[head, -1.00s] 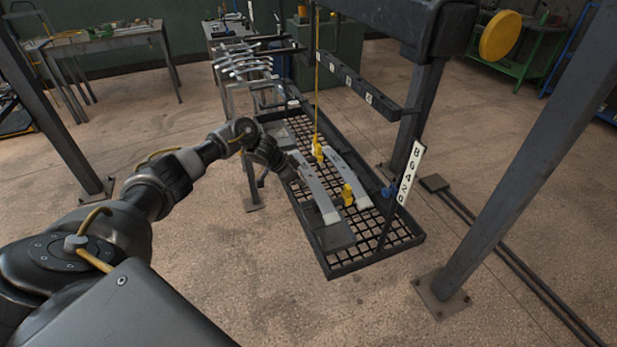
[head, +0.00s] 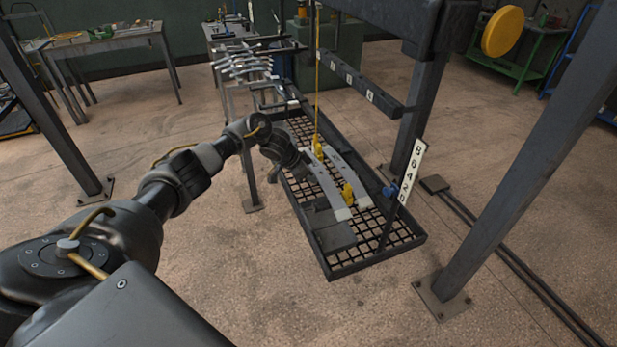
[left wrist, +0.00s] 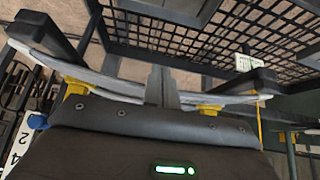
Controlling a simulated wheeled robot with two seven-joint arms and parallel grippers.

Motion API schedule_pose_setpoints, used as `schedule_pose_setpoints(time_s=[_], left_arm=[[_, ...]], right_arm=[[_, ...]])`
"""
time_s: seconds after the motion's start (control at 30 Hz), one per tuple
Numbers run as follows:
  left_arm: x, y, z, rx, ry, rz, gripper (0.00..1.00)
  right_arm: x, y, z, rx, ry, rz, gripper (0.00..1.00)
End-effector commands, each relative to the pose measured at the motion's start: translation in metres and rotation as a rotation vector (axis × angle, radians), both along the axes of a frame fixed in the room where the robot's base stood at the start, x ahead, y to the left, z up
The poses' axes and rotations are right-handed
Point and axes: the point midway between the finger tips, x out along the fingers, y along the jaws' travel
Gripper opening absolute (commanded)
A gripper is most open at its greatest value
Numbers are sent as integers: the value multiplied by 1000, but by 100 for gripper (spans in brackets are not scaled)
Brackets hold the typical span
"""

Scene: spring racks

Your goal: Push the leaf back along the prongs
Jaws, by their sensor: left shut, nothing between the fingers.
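Two pale grey curved leaves lie side by side above the mesh tray, a left leaf (head: 326,184) and a right leaf (head: 349,177). Yellow pieces (head: 347,194) show between them. My left gripper (head: 306,174) is shut and empty at the left leaf's left side, near its middle. In the left wrist view the closed fingers (left wrist: 162,88) reach a long grey leaf (left wrist: 112,84) and seem to touch its edge. Dark bars (left wrist: 42,36), perhaps the prongs, cross near its ends. My right gripper is out of view.
The black mesh tray (head: 374,262) has a raised rim and a dark plate (head: 329,231) at its near end. A yellow cord (head: 317,70) hangs above. A number strip (head: 411,172) and steel post (head: 515,165) stand right. Curved pieces (head: 243,66) hang on a rack behind.

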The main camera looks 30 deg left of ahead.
Motion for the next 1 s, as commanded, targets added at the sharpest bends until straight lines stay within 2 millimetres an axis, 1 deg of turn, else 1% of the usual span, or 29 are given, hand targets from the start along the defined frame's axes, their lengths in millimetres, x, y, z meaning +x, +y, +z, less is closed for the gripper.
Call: schedule_pose_setpoints(time_s=[0.2, 0.33, 0.8, 1.0], left_arm=[[8, -5, 0, -1, -3, 1, 0], [6, -3, 2, 0, -2, 1, 0], [-26, 19, 3, 0, 0, 1, 0], [-39, 27, 2, 0, 1, 1, 0]], right_arm=[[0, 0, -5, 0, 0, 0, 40], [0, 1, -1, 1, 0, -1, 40], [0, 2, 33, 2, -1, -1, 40], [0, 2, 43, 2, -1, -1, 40]])
